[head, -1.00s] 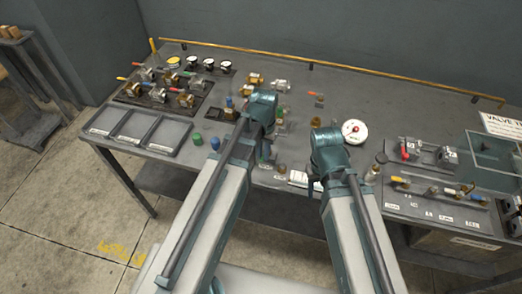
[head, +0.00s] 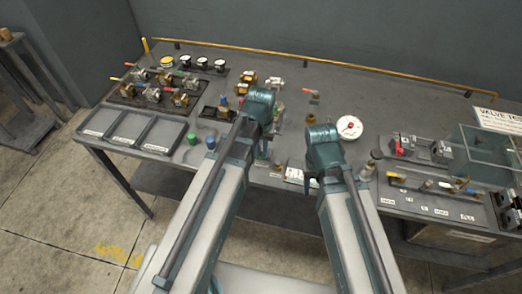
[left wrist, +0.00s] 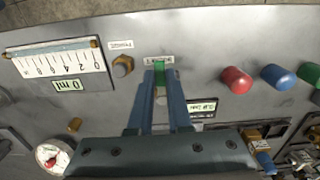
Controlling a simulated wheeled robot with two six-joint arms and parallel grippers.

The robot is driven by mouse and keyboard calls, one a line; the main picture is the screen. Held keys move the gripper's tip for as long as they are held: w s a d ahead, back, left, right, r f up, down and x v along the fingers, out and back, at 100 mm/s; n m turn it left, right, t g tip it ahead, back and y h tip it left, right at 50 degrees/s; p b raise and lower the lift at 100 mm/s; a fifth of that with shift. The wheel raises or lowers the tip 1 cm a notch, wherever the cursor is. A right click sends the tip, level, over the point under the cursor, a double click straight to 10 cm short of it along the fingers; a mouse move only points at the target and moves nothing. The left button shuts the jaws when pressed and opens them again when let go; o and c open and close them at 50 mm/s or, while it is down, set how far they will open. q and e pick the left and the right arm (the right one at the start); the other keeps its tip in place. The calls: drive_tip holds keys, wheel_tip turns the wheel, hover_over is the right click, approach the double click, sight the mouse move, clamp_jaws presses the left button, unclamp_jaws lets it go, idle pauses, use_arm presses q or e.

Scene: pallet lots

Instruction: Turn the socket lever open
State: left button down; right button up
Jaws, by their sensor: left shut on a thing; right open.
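In the left wrist view my left gripper (left wrist: 159,82) is shut on a small green lever handle (left wrist: 159,66), which shows between its two blue fingers. The handle stands just below a small white label (left wrist: 159,59) on the grey bench top. The socket under the lever is mostly hidden by the fingers. In the head view my left arm's wrist hides the lever. My right gripper (head: 312,182) is open and seems empty over the front part of the bench; its fingers are mostly hidden by its wrist.
Near the left gripper are a brass fitting (left wrist: 123,66), a scale plate (left wrist: 62,67), a red cap (left wrist: 236,79) and a blue cap (left wrist: 278,76). A round white gauge (head: 349,127) stands beyond the right gripper. Valve racks stand at both sides; empty trays (head: 130,126) lie front left.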

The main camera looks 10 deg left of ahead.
sight(261, 155)
use_arm(q)
drive_tip(key=c, duration=0.8)
unclamp_jaws()
drive_tip(key=shift+c, duration=0.2)
drive_tip(key=shift+r, duration=0.15)
wheel_tip(261, 155, up, 14)
drive_tip(key=p, duration=1.4)
drive_tip(key=shift+f, duration=0.25)
drive_tip(key=s+d+f+m+y+b, duration=0.1)
drive_tip(key=s+d+f+m+b, duration=0.2)
drive_tip(key=s+d+f+b, duration=0.3)
drive_tip(key=s+b, duration=0.1)
drive_tip(key=s, duration=0.3)
drive_tip(key=shift+d+f+m, duration=0.25)
drive_tip(key=shift+f+m, duration=0.05)
drive_tip(key=shift+f, duration=0.1)
